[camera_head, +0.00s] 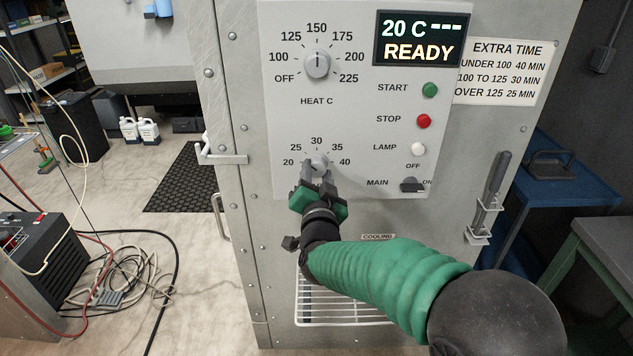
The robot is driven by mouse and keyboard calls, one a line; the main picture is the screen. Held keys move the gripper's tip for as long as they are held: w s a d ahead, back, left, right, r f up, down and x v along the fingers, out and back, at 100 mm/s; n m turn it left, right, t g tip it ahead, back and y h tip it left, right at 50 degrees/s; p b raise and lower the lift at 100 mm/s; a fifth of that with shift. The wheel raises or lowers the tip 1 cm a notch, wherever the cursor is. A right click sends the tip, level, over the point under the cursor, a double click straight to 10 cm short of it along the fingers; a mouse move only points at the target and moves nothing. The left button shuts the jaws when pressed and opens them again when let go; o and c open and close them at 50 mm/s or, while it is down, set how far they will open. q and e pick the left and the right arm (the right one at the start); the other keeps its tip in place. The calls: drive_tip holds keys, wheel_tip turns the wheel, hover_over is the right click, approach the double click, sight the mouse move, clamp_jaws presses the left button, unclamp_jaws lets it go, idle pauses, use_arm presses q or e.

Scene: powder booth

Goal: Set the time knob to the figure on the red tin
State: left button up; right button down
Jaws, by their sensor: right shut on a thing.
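The time knob (318,160) is the lower grey dial on the oven's control panel (352,120), with figures from 20 to 40 around it. My right gripper (318,176) is shut on this knob from below and hides part of it. I cannot tell which figure its mark points at. Above it, the heat knob (318,64) has its mark straight up at 150. The display (418,39) reads 20 C and READY. No red tin is in view. My left gripper is not in view.
A notice (498,72) beside the panel lists extra times. START, STOP and LAMP buttons and the MAIN switch (412,185) are right of the knob. A wire rack (345,305) is below my arm. A lever (492,190) hangs at right.

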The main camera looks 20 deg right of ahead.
drive_tip(key=shift+f+m, duration=0.1)
drive_tip(key=shift+m, duration=0.2)
drive_tip(key=c, duration=0.9)
unclamp_jaws()
drive_tip(key=shift+o, duration=0.2)
drive_tip(key=shift+s, duration=0.1)
drive_tip(key=v, duration=1.6)
drive_tip(key=shift+s+b, duration=0.3)
drive_tip(key=shift+s, duration=0.05)
